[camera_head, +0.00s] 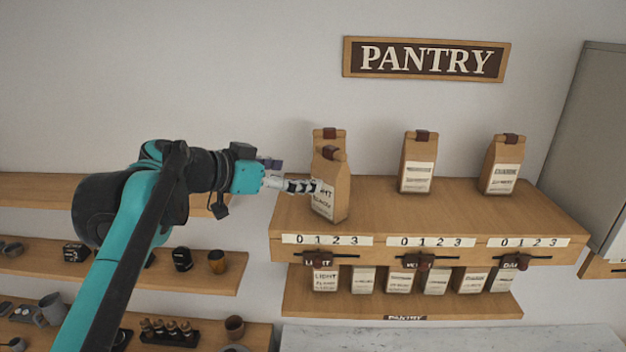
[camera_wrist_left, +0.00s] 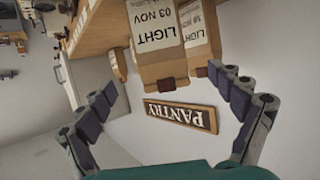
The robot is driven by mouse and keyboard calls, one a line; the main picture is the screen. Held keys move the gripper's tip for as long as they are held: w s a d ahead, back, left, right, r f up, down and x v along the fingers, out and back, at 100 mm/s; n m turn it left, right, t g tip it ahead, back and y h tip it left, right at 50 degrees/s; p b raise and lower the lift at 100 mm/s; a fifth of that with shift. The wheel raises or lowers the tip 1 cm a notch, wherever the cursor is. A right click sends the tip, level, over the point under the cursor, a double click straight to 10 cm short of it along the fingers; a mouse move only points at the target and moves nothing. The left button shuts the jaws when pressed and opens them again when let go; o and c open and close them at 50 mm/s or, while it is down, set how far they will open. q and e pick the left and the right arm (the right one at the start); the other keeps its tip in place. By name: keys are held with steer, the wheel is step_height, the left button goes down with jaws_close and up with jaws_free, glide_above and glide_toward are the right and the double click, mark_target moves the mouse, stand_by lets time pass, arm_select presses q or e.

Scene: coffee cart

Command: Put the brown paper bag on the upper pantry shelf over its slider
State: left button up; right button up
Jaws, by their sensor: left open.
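A brown paper bag (camera_head: 337,190) with a white label and dark clip stands, slightly tilted, at the left end of the upper pantry shelf (camera_head: 455,215), near its front edge above the left slider (camera_head: 318,257). In the left wrist view, upside down, its label reads LIGHT 03 NOV (camera_wrist_left: 155,40). A second bag (camera_head: 328,134) marked LIGHT is close behind it, mostly hidden. My left gripper (camera_head: 302,186) is open at the front bag's left side. In the wrist view its fingers (camera_wrist_left: 168,85) are spread, with the bag's clipped top between and beyond the tips. My right gripper is out of view.
Two more bags stand farther right on the upper shelf, one in the middle (camera_head: 417,165) and one at the right (camera_head: 502,168). Several bags fill the lower pantry shelf (camera_head: 400,305). A grey cabinet (camera_head: 590,140) stands at the right. Shelves with cups lie at the left.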

arm_select(q)
steer(key=s+a+f+n+g+y, duration=0.1)
steer(key=s+a+f+n+y, duration=0.2)
steer(key=s+f, duration=0.4)
steer(key=s+a+f+n+g+y, duration=0.1)
steer(key=s+a+f+n+y, duration=0.2)
steer(key=s+f, duration=0.4)
steer(key=s+a+f+n+y, duration=0.3)
steer(key=s+a+f, duration=0.2)
steer(key=f, duration=1.6)
steer(key=shift+s+f+g+y, duration=0.25)
steer(key=shift+s+g+y, duration=0.15)
steer(key=shift+s, duration=0.85)
step_height(320, 180, down, 36)
steer(key=b, duration=3.6)
